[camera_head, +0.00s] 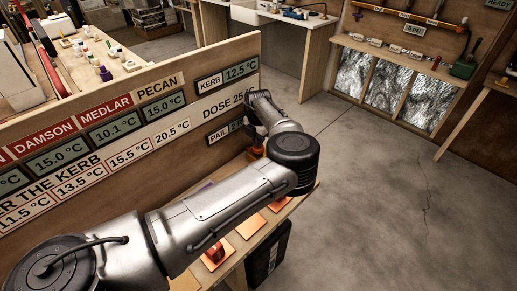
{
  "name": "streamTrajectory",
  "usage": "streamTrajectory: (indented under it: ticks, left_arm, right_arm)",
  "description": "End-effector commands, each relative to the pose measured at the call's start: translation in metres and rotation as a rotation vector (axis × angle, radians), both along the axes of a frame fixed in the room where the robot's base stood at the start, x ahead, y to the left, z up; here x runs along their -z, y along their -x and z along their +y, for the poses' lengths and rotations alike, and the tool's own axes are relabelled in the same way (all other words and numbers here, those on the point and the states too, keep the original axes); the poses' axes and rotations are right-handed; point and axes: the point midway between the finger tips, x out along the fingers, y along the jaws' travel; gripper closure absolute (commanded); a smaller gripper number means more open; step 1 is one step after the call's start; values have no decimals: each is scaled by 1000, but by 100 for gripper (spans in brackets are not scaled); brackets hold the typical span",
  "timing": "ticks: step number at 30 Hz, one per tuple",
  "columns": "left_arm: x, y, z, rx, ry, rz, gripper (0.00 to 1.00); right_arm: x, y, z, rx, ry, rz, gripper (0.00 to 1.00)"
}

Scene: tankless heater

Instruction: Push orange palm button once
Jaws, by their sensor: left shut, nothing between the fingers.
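My left arm reaches across from the lower left to the small bench in front of the wooden board. My left gripper (256,143) is at the board's right end, pointing down, shut and empty. My right gripper is not in view.
The wooden board (75,90) carries temperature and name labels. On the bench lie orange square plates (249,224) and a red-orange object (214,252). A black container (268,258) stands beside the bench. The concrete floor (370,200) to the right is clear.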

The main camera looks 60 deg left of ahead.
Motion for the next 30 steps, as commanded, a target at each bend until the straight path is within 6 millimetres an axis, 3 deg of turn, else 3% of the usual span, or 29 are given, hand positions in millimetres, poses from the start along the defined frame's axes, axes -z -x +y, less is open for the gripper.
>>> streamTrajectory:
  ticks: [30]
  left_arm:
    - [19, 0, 0, 0, 0, 1, 100]
  right_arm:
    - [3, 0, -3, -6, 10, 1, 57]
